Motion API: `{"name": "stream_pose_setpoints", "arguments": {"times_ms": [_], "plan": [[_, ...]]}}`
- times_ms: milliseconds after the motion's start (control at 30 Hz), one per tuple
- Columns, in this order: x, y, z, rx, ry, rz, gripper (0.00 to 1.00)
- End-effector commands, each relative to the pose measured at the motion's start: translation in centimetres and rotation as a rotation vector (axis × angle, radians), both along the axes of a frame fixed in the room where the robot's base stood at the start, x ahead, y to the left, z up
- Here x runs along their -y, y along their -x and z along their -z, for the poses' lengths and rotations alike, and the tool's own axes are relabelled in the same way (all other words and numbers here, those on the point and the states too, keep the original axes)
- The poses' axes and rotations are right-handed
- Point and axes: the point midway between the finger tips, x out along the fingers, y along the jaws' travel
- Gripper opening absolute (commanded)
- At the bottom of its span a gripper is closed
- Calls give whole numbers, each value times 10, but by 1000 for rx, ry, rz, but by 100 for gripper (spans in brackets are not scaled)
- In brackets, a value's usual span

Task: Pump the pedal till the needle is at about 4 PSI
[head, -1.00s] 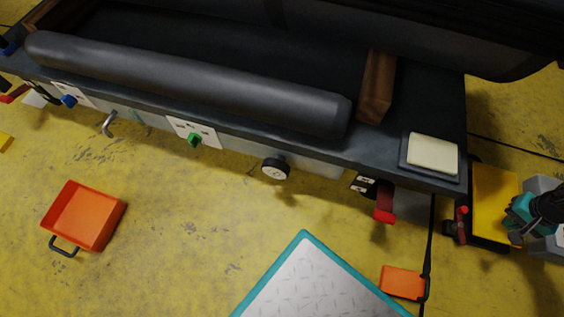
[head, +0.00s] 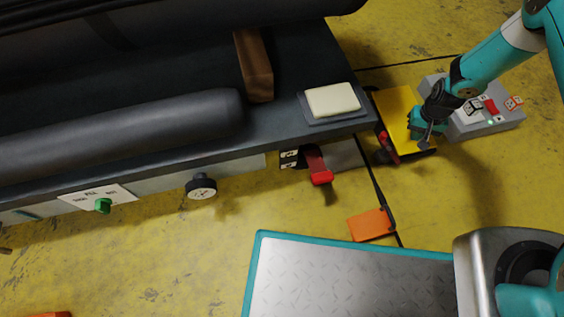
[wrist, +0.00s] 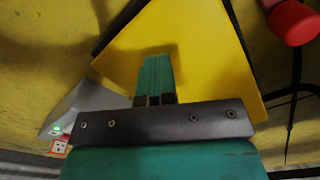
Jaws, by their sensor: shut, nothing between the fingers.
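The pedal appears to be the flat yellow plate (head: 397,106) at the right end of the dark bench; it also fills the upper middle of the wrist view (wrist: 195,45). My gripper (head: 428,127) is over the right part of this plate. In the wrist view its teal fingers (wrist: 156,80) are together, empty, and point at the yellow face. I cannot tell whether they touch it. A round black gauge with a white dial (head: 202,186) is on the bench front. Its needle is too small to read.
A grey box (head: 490,125) with buttons and a green light stands right of the plate. A red-handled part (head: 321,177) sticks out of the bench front. An orange plate (head: 369,225) lies on the yellow floor.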

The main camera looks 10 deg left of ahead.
Motion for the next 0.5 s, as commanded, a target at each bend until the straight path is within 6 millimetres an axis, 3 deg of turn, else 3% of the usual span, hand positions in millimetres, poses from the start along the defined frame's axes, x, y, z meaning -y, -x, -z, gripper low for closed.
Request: {"name": "stream_pose_setpoints", "arguments": {"times_ms": [167,500], "plan": [[0,-2,-6,7,0,-1,0],[0,-2,-42,6,0,0,0]]}}
